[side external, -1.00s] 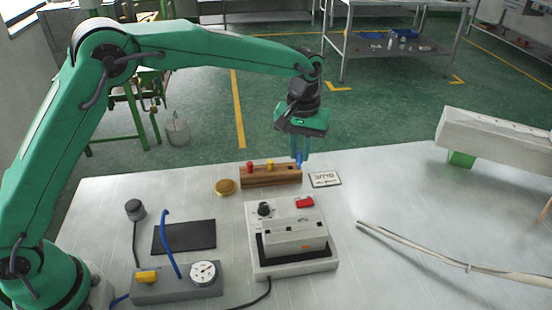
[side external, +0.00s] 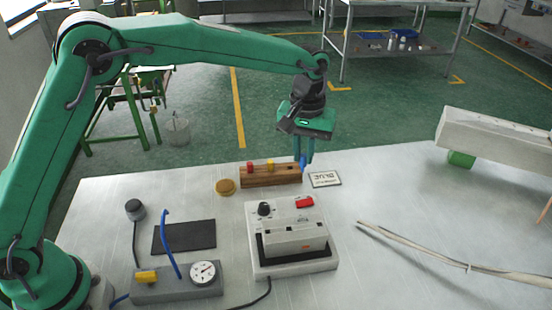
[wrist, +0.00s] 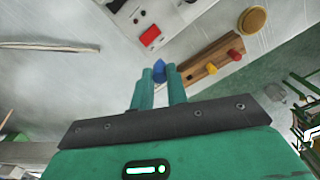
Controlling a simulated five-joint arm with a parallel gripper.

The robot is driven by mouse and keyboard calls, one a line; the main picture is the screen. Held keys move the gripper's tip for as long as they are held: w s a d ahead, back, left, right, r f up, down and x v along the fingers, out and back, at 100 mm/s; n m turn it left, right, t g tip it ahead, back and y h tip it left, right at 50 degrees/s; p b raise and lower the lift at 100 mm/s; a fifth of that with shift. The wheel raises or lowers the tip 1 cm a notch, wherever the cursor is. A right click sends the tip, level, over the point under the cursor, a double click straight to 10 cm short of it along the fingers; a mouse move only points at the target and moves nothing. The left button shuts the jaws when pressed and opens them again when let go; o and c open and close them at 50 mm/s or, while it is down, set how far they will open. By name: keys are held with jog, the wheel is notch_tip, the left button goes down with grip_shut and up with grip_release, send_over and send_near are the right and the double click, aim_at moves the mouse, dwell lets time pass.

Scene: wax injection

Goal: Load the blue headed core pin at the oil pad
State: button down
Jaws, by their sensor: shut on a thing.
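The blue headed core pin (side external: 303,165) is at the right end of the wooden rack (side external: 262,181). My gripper (side external: 303,159) points down and is shut on the blue pin. In the wrist view the blue head (wrist: 152,64) shows at the tips of the green fingers (wrist: 158,74), by the near end of the rack (wrist: 203,62). The fingers hide the pin's shank, and I cannot tell whether it is clear of the rack. A round tan pad (side external: 225,187) lies left of the rack. A flat dark pad (side external: 184,237) lies further left and nearer.
A red headed pin (side external: 250,167) and a yellow headed pin (side external: 270,163) stand in the rack. A white machine (side external: 291,245) with a knob and red button stands in front. A small sign (side external: 324,179) lies right of the rack. A gauge block (side external: 178,281) with a blue hose is at front left.

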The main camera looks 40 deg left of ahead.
jog(key=s+a+f, duration=0.2)
jog(key=s+a, duration=0.1)
jog(key=a, duration=0.7)
jog(key=s+a+f, duration=0.2)
jog(key=a, duration=0.8)
jog(key=shift+s, duration=0.4)
jog(key=shift+f, duration=0.15)
jog(key=shift+f, duration=2.8)
jog(key=shift+f, duration=0.65)
notch_tip(320, 180, up, 7)
dwell(0.9)
jog(key=shift+r, duration=0.15)
dwell(0.4)
